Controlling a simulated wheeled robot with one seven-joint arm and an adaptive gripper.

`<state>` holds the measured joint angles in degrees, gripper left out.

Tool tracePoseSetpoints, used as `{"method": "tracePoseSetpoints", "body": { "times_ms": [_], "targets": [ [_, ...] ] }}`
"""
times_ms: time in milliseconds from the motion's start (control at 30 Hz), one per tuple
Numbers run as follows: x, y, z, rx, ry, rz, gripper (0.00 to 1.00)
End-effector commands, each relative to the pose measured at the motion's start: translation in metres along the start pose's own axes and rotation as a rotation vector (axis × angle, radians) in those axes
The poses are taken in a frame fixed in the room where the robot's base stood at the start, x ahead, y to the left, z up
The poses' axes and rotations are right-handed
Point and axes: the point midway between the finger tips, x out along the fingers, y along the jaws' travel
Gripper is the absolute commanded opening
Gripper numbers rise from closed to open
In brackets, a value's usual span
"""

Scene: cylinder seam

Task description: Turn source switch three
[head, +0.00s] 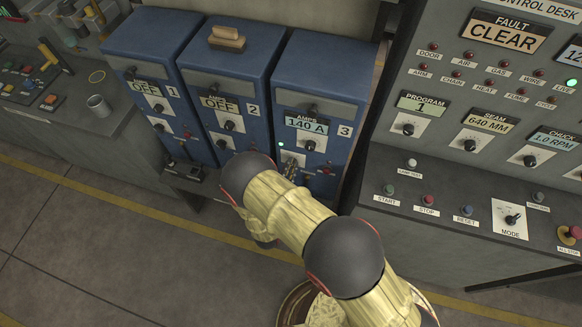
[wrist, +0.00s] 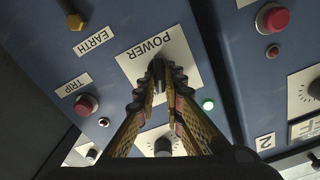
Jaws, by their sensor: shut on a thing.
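Source three (head: 330,75) is the rightmost of the blue cabinets, marked 3. Its display (head: 309,126) reads AMPS 140 A, and a green lamp (head: 281,144) is lit beside it. In the wrist view, which is upside down, its black power switch (wrist: 158,67) sits on a white plate labelled POWER (wrist: 136,62). My gripper (wrist: 158,82) is shut on this switch, one finger on each side. The lit green lamp (wrist: 208,104) is close to the fingers. In the head view my arm hides much of the lower front of source three, and my gripper (head: 290,165) is partly hidden.
Sources one (head: 150,45) and two (head: 230,65) stand to the left, both displays reading OFF. A brush (head: 227,38) lies on source two. The control desk (head: 450,180) is on the right, showing FAULT CLEAR. A red button (wrist: 87,105) labelled TRIP is near my gripper.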

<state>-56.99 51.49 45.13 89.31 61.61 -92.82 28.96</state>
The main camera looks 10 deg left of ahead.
Motion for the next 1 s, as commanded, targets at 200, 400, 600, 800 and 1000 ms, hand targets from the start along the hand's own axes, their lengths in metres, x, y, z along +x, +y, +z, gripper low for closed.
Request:
{"method": "tracePoseSetpoints", "body": {
  "times_ms": [200, 400, 600, 800, 1000],
  "targets": [
    [0.0, -0.001, 0.0014, -0.169, 0.001, 0.0, 0.0],
    [-0.0001, -0.0024, 0.0017, -0.36, 0.001, 0.0, 0.0],
    [0.0001, -0.0045, 0.0019, -0.546, 0.001, 0.0, 0.0],
    [0.0, -0.0056, 0.0027, -0.713, 0.0, 0.0, 0.0],
    [0.0, -0.0065, 0.0034, -0.838, 0.0, 0.0, 0.0]
  ]
}}
